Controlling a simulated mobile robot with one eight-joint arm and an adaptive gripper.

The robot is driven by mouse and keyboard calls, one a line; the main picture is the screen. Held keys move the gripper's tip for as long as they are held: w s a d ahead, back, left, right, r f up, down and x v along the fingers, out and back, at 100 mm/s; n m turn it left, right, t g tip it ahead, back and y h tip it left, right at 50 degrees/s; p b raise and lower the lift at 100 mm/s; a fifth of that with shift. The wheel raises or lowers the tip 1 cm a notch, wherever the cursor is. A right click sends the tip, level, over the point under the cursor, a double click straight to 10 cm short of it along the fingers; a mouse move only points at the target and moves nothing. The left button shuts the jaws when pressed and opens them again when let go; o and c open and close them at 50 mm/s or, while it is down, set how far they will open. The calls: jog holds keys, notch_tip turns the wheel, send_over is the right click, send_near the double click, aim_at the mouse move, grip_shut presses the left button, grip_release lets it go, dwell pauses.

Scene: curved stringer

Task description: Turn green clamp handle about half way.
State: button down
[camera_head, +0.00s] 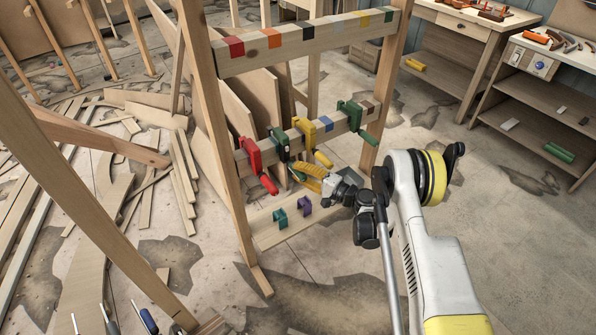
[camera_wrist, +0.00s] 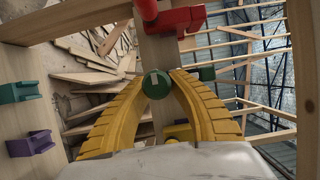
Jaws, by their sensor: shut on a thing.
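The green clamp (camera_head: 279,143) sits on the middle rail between a red clamp (camera_head: 250,156) and a yellow clamp (camera_head: 305,131). My gripper (camera_head: 299,174), with ribbed yellow fingers, is in front of this clamp and below the rail. In the wrist view, the round end of the green handle (camera_wrist: 156,84) lies between the two fingertips, and my gripper (camera_wrist: 160,78) is shut on it. The fingers hide much of the handle in the head view. How far the handle is turned cannot be told.
The red clamp (camera_wrist: 180,18) and yellow handle (camera_head: 322,159) are close on either side. Another green clamp (camera_head: 350,114) is farther right on the rail. A teal clamp (camera_head: 280,218) and a purple clamp (camera_head: 304,205) sit on the lower board. Wooden posts frame the rack.

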dwell(0.3)
jog(key=c, duration=1.2)
grip_release()
